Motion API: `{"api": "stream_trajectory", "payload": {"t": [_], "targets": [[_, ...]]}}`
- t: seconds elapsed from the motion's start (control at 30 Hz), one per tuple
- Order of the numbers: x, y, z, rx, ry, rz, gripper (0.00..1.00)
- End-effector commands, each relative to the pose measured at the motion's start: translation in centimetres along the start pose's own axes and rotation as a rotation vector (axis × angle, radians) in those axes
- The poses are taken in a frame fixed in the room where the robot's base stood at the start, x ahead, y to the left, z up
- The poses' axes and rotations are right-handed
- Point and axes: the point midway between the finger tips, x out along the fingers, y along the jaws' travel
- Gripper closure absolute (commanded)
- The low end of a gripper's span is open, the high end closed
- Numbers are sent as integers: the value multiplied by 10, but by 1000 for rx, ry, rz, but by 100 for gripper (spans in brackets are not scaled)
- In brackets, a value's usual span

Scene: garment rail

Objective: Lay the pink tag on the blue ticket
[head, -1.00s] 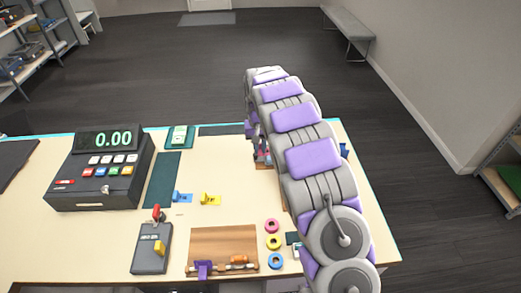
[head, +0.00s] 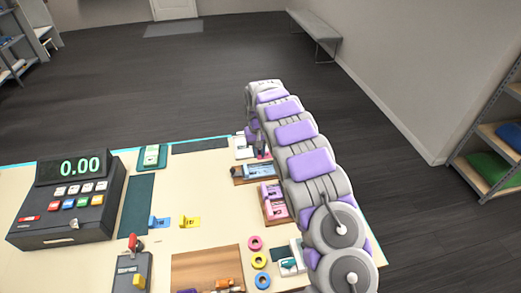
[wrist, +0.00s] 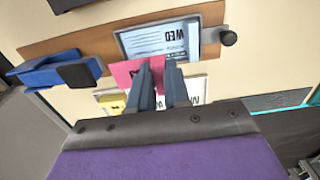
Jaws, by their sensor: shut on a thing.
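My gripper (wrist: 163,68) is shut on the pink tag (wrist: 127,72), which sticks out to the left of the fingertips in the wrist view. Part of the tag is hidden by the fingers. A pale blue ticket (wrist: 150,41) marked WED lies on a wooden board (wrist: 95,43), just beyond the fingertips. I cannot tell whether tag and ticket touch. In the head view, a bit of pink (head: 263,153) shows beside the end of my arm, and a wooden board with a pale blue ticket (head: 261,171) shows nearer to me. The fingertips are mostly hidden there.
A blue piece (wrist: 45,72) with a black block lies left of the fingers. A white card with a yellow piece (wrist: 113,105) lies beneath them. A cash register (head: 65,202), a blue tag (head: 159,222) and a yellow tag (head: 189,222) are left on the counter. Rings lie nearer.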

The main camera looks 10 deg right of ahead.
Motion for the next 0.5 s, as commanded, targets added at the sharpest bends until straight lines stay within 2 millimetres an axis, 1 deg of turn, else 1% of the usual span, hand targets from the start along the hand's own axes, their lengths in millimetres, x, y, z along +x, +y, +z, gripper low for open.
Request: {"api": "stream_trajectory", "payload": {"t": [0.5], "targets": [[46, 4, 0, 1, -1, -3, 100]]}}
